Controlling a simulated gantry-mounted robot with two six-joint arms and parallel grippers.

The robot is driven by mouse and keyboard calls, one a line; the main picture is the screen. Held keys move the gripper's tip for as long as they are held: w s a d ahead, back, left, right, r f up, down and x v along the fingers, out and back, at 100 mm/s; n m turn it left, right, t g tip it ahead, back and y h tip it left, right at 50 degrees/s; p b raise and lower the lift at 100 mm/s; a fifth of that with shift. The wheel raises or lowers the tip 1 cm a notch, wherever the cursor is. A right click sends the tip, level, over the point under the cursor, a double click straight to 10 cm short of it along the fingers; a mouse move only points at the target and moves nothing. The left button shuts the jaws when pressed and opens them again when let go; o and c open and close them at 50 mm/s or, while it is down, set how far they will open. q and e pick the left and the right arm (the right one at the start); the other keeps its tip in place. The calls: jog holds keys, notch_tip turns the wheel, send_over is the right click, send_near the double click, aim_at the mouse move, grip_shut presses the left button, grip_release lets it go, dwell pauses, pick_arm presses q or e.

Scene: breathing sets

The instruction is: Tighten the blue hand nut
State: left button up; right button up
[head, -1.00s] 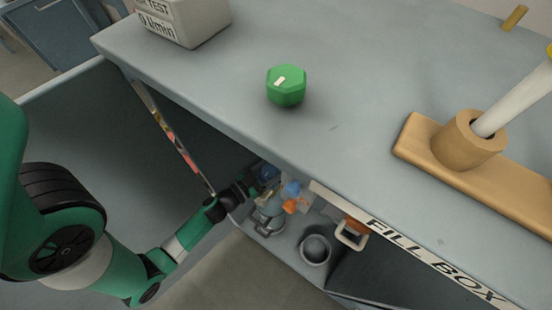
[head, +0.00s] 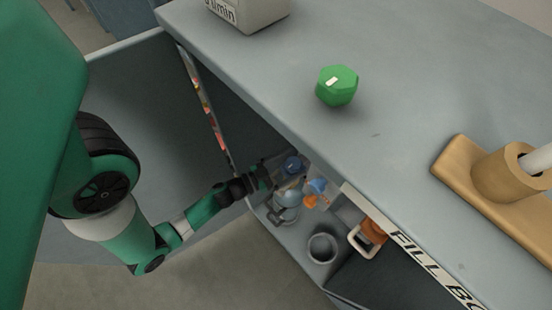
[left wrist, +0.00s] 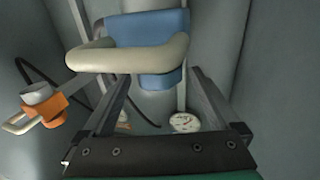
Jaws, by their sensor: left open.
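My left gripper (head: 280,174) reaches into the box from the left, close beside the nut. In the left wrist view its fingers (left wrist: 159,78) are apart, one on each side below the blue body. Contact cannot be told. My right gripper is out of view.
A grey cup (head: 322,247) and an orange part with a pale handle (head: 370,235) are nearby. A green knob (head: 337,86) rests on the tabletop. A dial gauge (left wrist: 185,122) shows below the fingers.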

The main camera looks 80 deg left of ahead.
pick_arm(q)
jog(key=p+v, duration=0.2)
jog(key=v, duration=0.4)
jog(key=shift+s+r, duration=0.15)
jog(key=shift+s, duration=0.25)
jog(key=shift+s+d+p, duration=0.3)
jog(key=shift+s+d, duration=0.1)
jog(key=shift+s, duration=0.05)
